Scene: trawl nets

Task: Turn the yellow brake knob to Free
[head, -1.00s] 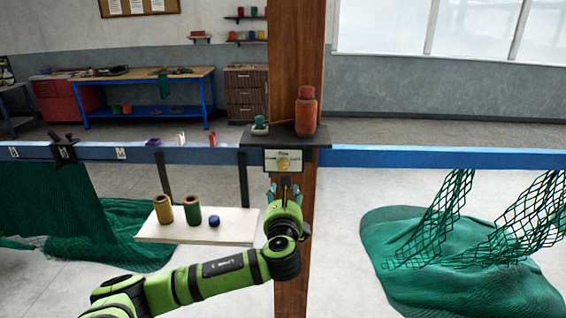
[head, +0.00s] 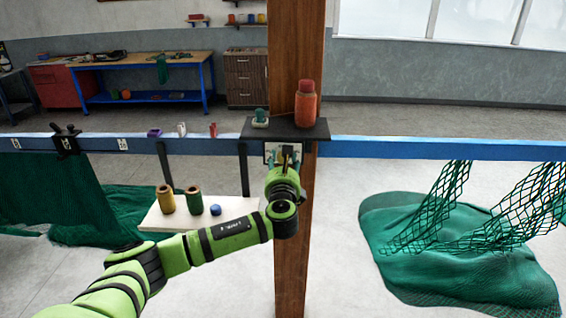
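The pale plate (head: 268,149) that carries the yellow brake knob is fixed to the front of the wooden post, just under the dark shelf. My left gripper (head: 284,158) is in front of this plate and covers most of it. Its teal fingers look spread apart, one toward each side of the plate. The yellow knob and its markings are hidden behind the gripper, so I cannot tell whether the fingers touch it. My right gripper is not in view.
A blue rail (head: 420,150) runs across. A white board (head: 240,217) with spools lies below left. Green netting (head: 450,240) hangs at right.

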